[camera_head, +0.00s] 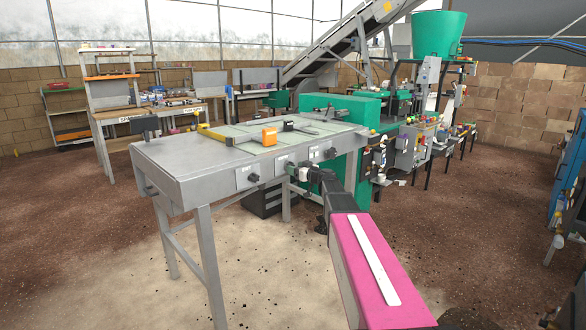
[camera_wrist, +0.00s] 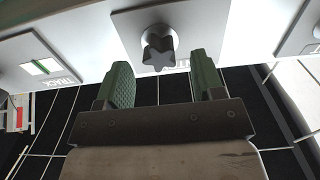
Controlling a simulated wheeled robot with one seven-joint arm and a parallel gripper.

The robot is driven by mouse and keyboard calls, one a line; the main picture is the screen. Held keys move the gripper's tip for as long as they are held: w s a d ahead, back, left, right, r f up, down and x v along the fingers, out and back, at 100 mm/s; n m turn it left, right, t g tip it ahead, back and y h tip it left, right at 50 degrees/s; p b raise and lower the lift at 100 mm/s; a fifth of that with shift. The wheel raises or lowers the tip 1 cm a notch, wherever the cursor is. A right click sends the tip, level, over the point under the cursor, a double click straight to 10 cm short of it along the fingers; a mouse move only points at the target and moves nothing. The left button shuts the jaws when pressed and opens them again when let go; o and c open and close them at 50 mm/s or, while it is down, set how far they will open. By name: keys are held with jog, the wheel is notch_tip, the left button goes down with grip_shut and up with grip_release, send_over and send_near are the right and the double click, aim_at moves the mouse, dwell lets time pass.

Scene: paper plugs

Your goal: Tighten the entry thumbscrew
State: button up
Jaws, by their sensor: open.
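A dark star-shaped thumbscrew (camera_wrist: 158,48) sticks out of a grey plate on the pale front panel in the wrist view. The label by it is mostly covered, so I cannot tell whether it is the entry one. My gripper (camera_wrist: 162,78) is open, with its green fingers to either side of and just short of the thumbscrew, and nothing held.
A label reading TRACK (camera_wrist: 55,82) is at the left in the wrist view.

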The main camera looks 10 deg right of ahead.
jog(key=shift+x, duration=1.2)
jog(key=c, duration=0.9)
jog(key=shift+c, duration=0.2)
jog(key=shift+c, duration=0.7)
jog(key=shift+o, duration=0.2)
jog(key=m, duration=0.3)
jog(key=o, duration=1)
